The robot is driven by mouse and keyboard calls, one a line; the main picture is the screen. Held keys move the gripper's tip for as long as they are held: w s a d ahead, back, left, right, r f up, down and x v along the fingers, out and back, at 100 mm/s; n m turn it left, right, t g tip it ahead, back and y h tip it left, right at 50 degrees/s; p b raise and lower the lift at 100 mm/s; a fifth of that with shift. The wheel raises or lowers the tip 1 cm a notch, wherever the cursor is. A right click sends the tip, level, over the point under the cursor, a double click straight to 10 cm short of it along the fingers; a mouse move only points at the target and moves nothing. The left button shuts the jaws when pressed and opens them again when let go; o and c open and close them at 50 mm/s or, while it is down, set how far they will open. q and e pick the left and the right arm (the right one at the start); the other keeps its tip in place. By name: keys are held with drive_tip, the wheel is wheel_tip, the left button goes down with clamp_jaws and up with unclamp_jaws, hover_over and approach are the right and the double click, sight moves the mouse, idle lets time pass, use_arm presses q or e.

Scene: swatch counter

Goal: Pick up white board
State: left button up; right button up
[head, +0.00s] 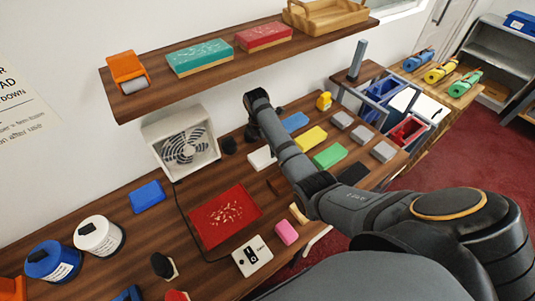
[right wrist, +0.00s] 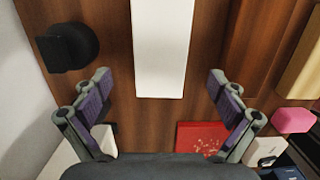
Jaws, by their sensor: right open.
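The white board (right wrist: 163,45) is a long, flat, pale piece lying on the brown wooden counter. In the right wrist view it runs from the top edge down to between my fingertips. In the head view the white board (head: 261,158) shows in part beside my right arm, which may hide some of it. My right gripper (right wrist: 160,84) is open and empty, with one finger on each side of the board's near end. A gap shows on both sides, and the gripper appears to be above the board. My left gripper is not seen.
A black round object (right wrist: 68,47) stands left of the board. A white fan (head: 183,145) stands by the wall. A wall shelf (head: 215,72) hangs above the counter.

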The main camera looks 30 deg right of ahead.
sight(268, 153)
drive_tip(key=shift+w+d+f+p, duration=0.1)
drive_tip(key=shift+d+f+p, duration=0.05)
drive_tip(key=shift+f, duration=0.3)
drive_tip(key=shift+w+d+f+p, duration=0.1)
drive_tip(key=shift+d+f+p, duration=0.05)
drive_tip(key=shift+f, duration=0.25)
drive_tip(key=f, duration=0.2)
drive_tip(key=shift+s+d+f, duration=0.25)
drive_tip(key=shift+d+f, duration=0.05)
drive_tip(key=shift+w+d+f, duration=0.1)
drive_tip(key=shift+f, duration=0.6)
drive_tip(key=c, duration=1.4)
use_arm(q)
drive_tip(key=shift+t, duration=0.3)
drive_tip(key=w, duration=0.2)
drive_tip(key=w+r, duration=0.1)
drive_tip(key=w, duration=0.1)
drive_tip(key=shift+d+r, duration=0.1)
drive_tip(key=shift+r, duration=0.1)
use_arm(e)
drive_tip(key=shift+o, duration=0.2)
drive_tip(key=shift+r, duration=0.15)
